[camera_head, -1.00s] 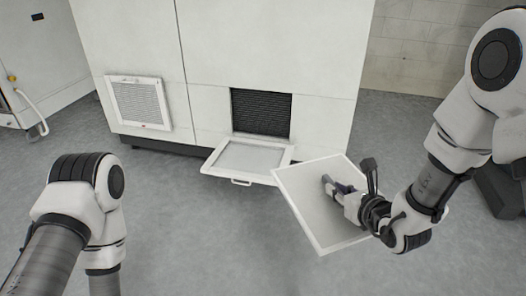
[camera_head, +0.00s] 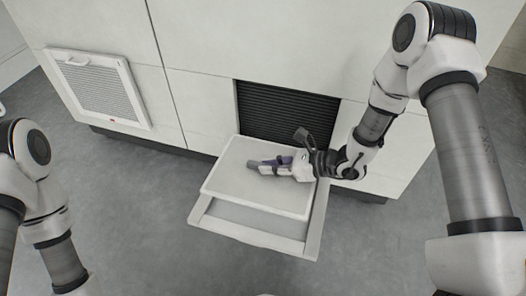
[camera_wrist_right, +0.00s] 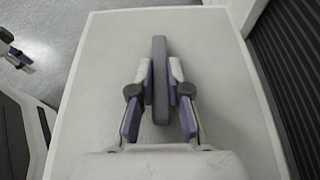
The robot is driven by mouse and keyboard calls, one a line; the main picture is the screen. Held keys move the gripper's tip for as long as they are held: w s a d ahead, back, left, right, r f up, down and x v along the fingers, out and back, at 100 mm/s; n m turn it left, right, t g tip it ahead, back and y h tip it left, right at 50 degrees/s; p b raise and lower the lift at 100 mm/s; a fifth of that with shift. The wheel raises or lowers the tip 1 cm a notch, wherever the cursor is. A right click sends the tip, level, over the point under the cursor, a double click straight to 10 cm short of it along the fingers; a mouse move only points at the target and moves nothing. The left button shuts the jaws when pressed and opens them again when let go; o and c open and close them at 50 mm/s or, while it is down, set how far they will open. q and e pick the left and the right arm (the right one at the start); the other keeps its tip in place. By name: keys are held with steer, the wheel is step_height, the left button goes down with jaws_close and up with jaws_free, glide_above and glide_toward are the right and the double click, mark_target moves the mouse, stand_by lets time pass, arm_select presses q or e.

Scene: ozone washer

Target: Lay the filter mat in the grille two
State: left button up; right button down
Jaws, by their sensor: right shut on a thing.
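The filter mat (camera_head: 235,190), a flat white panel, lies roughly level over grille two's folded-down frame (camera_head: 250,236). Its far part is near the dark louvred opening (camera_head: 290,112). The frame's front strip and right rim stay uncovered. I cannot tell whether mat and frame touch. My right gripper (camera_head: 256,166) is shut on the mat's grey grip bar (camera_wrist_right: 160,80), on its upper face. In the head view my left arm stands at the left with its gripper out of frame. What looks like part of my left gripper (camera_wrist_right: 12,48) shows at the right wrist view's left edge.
A closed white grille (camera_head: 97,88) is on the cabinet's left panel. The white cabinet wall (camera_head: 200,105) stands right behind the frame. Grey floor (camera_head: 140,215) is clear left of the frame.

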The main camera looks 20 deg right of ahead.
steer(key=shift+s+a, duration=0.1)
steer(key=shift+s, duration=0.2)
steer(key=shift+s+f+b, duration=0.2)
steer(key=shift+f+b, duration=0.1)
steer(key=shift+b, duration=0.05)
step_height(320, 180, down, 8)
steer(key=b, duration=0.6)
steer(key=shift+s+f, duration=0.1)
steer(key=shift+f, duration=0.15)
arm_select(q)
step_height(320, 180, down, 7)
steer(key=shift+s, duration=0.25)
steer(key=shift+r, duration=0.1)
arm_select(e)
steer(key=c, duration=1.1)
jaws_free()
steer(key=shift+o, duration=0.2)
steer(key=shift+r, duration=0.1)
